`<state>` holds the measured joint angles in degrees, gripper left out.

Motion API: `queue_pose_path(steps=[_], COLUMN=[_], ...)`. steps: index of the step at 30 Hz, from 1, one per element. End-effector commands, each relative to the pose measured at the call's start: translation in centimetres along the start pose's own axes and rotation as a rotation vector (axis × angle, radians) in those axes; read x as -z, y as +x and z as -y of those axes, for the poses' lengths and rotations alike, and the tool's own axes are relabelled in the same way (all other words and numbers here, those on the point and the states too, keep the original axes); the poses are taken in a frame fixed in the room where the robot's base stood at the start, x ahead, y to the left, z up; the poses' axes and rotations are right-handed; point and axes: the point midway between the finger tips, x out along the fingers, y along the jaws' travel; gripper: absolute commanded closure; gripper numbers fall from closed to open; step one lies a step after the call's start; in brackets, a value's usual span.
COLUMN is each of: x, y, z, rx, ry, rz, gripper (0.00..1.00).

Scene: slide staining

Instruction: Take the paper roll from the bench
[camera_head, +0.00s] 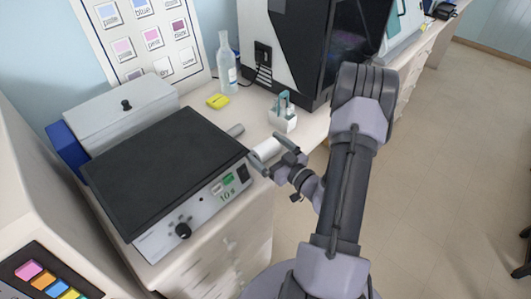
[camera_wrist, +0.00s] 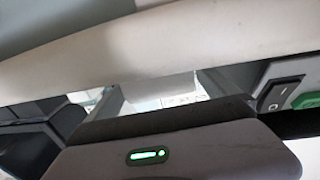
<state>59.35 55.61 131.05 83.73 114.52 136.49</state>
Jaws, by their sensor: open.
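The paper roll (camera_head: 265,148) is a small white cylinder on the bench, by the front right corner of the hotplate-like box. My gripper (camera_head: 268,153) is open at the bench's front edge, with one finger near each end of the roll. From the head view I cannot tell whether the fingers touch it. In the wrist view, my two fingers (camera_wrist: 160,92) are spread apart, with a pale white shape between them that may be the roll. The roll's lower side is hidden by my gripper.
The black-topped box (camera_head: 165,155) with a knob and switch stands close left of my gripper. A white holder with a teal part (camera_head: 283,117), a yellow block (camera_head: 218,101), a clear bottle (camera_head: 226,68) and a large dark-fronted machine (camera_head: 350,40) stand behind.

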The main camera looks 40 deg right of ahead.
Motion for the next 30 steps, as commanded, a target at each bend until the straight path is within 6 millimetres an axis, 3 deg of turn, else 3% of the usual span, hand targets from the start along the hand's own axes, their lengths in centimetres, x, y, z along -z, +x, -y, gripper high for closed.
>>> queue_pose_path(steps=[3, 14, 23, 30], x=[0.1, 0.1, 0.5, 3.1], y=[0.0, -0.1, -0.1, -0.5], z=[0.0, 0.0, 0.1, 1.0], rx=[0.000, 0.001, 0.002, 0.011], ry=[0.000, 0.000, 0.000, 0.001], rz=[0.000, 0.000, 0.000, 0.000], gripper=[0.04, 0.73, 0.73, 0.73])
